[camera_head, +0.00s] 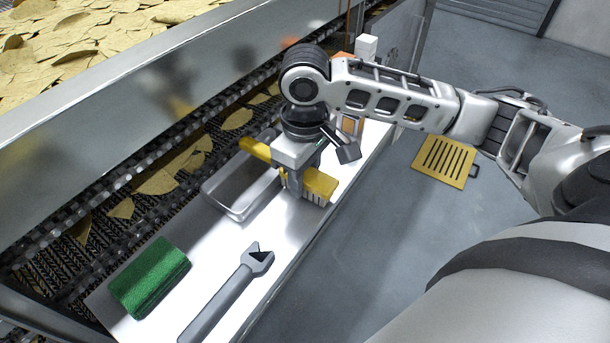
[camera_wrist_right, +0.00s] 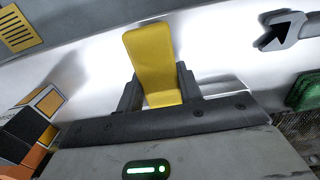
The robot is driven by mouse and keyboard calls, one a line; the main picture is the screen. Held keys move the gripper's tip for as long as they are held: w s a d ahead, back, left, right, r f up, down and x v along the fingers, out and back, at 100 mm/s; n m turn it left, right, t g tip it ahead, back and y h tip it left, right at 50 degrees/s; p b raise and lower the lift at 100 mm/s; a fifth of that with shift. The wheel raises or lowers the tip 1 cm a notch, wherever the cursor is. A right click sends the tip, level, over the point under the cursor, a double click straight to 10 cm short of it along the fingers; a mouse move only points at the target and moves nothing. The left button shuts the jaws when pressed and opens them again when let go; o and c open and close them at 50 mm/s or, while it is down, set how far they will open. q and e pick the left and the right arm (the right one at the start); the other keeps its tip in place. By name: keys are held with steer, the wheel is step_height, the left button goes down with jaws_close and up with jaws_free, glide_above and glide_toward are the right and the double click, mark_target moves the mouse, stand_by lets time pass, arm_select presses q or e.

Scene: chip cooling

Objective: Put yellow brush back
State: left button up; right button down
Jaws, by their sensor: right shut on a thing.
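The yellow brush (camera_head: 321,184) is in my right gripper (camera_head: 296,186), over the white shelf (camera_head: 285,225). Its handle sticks out to the left of the gripper and its bristles point down on the right. In the right wrist view the brush (camera_wrist_right: 153,62) sits between the two dark fingers (camera_wrist_right: 158,88), which are shut on it. I cannot tell whether the bristles touch the shelf. A shallow metal tray (camera_head: 238,214) lies just left of the gripper, partly under the brush handle. My left gripper is not in view.
A green sponge (camera_head: 150,277) and a grey wrench (camera_head: 229,298) lie on the near part of the shelf. A conveyor with chips (camera_head: 157,183) runs along its left side. An orange and white box (camera_wrist_right: 42,103) stands behind the gripper. A yellow slotted plate (camera_head: 445,161) is on the floor.

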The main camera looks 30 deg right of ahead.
steer(key=shift+f, duration=0.55)
steer(key=c, duration=0.9)
jaws_free()
steer(key=shift+r, duration=0.1)
step_height(320, 180, up, 12)
steer(key=shift+f, duration=0.1)
